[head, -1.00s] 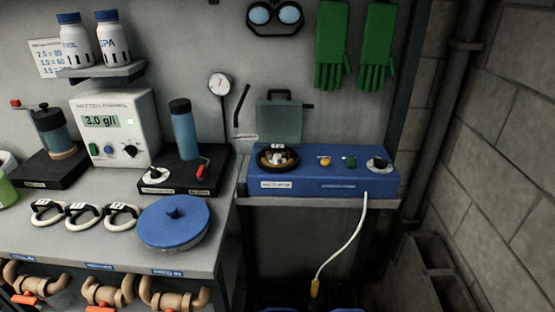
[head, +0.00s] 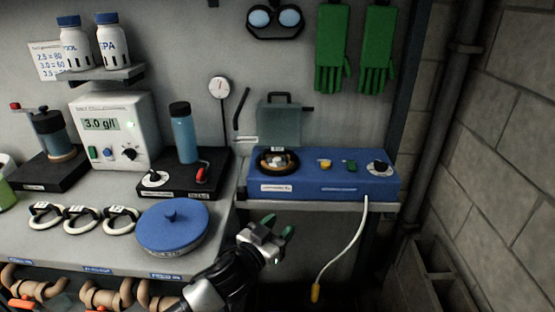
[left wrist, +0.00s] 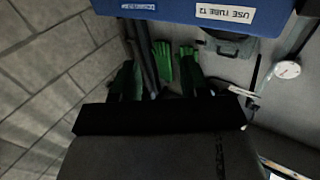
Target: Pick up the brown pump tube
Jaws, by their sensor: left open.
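A dark brown ring of tube (head: 262,163) sits around the pump head at the left end of the blue pump box (head: 330,188), with a small white tag beside it. Three pale loops with black parts and white tags (head: 82,219) lie on the bench at left; none looks clearly brown. My left gripper (head: 278,229) is open and empty, with green fingertips. It is in front of and below the pump box, right of the blue-lidded pan. In the left wrist view its fingers (left wrist: 160,84) are apart, and the pump box (left wrist: 190,10) is at the top edge; the tube is not visible there.
The blue-lidded pan (head: 172,228) stands at the bench's front right, close to my left arm. A white cable (head: 345,240) with a yellow end hangs from the pump box. Green gloves (head: 332,50) hang above. A block wall (head: 510,150) closes the right side.

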